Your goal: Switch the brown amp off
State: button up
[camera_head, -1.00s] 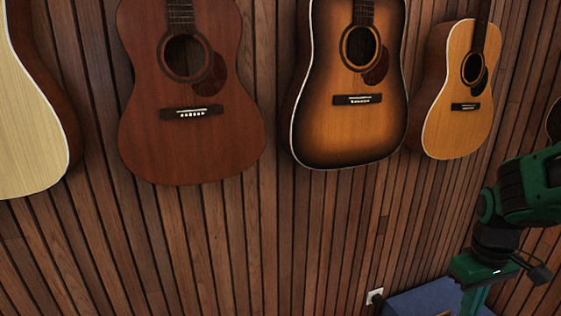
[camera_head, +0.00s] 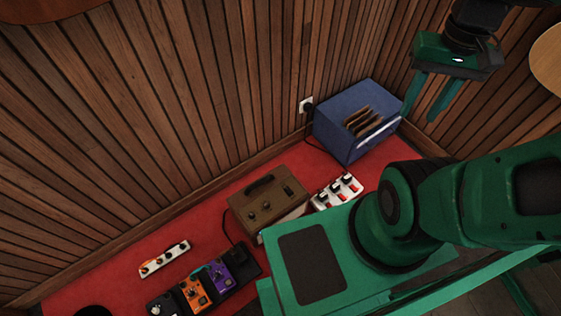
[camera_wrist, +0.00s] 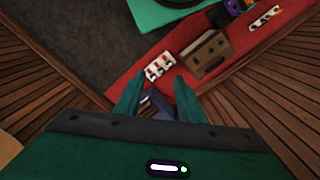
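The brown amp (camera_head: 268,202) sits on the red floor covering near the wooden wall, with a dark handle and small knobs on its upper face. Its switch is too small to make out. In the wrist view the brown amp (camera_wrist: 208,53) lies beyond my fingers, a little right of centre. My gripper (camera_head: 430,97) hangs high at the upper right of the head view, above and to the right of the blue box and well apart from the brown amp. In the wrist view its two green fingers (camera_wrist: 157,100) are spread apart with nothing held between them.
A blue box (camera_head: 352,118) with slots stands by the wall outlet (camera_head: 306,104). A white pedal with red switches (camera_head: 336,191) is right of the amp. A white strip (camera_head: 164,258) and a pedalboard (camera_head: 207,288) lie left. The red covering (camera_head: 305,160) has bare space.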

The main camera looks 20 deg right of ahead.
jog(key=w+a+f+n+h, duration=0.1)
jog(key=w+f+n, duration=0.1)
jog(key=w+f, duration=0.65)
jog(key=w+f+n, duration=0.2)
jog(key=w+f, duration=0.3)
jog(key=w, duration=0.7)
jog(key=w+a+f+n, duration=0.1)
jog(key=w+a+f, duration=0.25)
jog(key=f, duration=0.55)
jog(key=w+a+f+n, duration=0.25)
jog(key=w+f, duration=0.25)
jog(key=f, duration=0.3)
jog(key=n+y, duration=0.1)
jog(key=n, duration=0.1)
send_over(286, 187)
notch_tip(286, 187, down, 29)
notch_tip(286, 187, down, 10)
jog(key=shift+s+r, duration=0.1)
jog(key=shift+c, duration=0.6)
